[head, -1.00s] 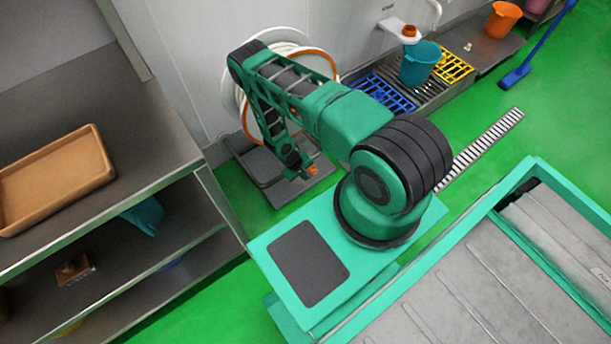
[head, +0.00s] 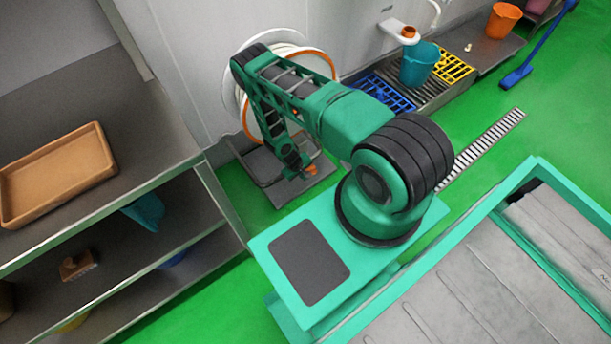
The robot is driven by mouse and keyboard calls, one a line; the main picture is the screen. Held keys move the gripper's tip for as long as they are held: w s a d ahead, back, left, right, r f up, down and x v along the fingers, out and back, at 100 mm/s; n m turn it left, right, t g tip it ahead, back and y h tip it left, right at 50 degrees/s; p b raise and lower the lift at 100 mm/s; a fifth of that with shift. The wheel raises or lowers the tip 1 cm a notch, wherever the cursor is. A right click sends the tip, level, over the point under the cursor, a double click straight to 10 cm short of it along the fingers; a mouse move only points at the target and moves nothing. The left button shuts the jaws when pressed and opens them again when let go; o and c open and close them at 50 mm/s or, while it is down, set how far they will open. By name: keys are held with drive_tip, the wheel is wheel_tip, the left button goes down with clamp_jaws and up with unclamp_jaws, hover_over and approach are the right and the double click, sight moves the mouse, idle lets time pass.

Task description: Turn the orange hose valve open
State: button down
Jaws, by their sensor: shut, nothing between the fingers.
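A hose reel (head: 241,105) with a white and orange rim is mounted on the wall behind my arm, which hides much of it. My gripper (head: 308,171) hangs low in front of the reel, pointing down, small in view and shut with nothing held. A small orange piece (head: 312,169) shows right at the gripper's end; I cannot tell whether it is the hose valve or part of the gripper, nor whether they touch. An orange round knob (head: 409,32) sits on a white wall fitting above the teal bucket, apart from my gripper.
A grey platform (head: 272,186) lies under the gripper. A shelf unit (head: 205,190) with a tan tray (head: 55,178) stands at the left. A teal bucket (head: 419,66), blue grate (head: 381,92) and yellow grate (head: 455,67) are at the back right.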

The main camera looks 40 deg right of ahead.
drive_tip(key=a+r, duration=0.7)
drive_tip(key=a, duration=0.2)
drive_tip(key=shift+r, duration=0.3)
drive_tip(key=shift+a, duration=0.1)
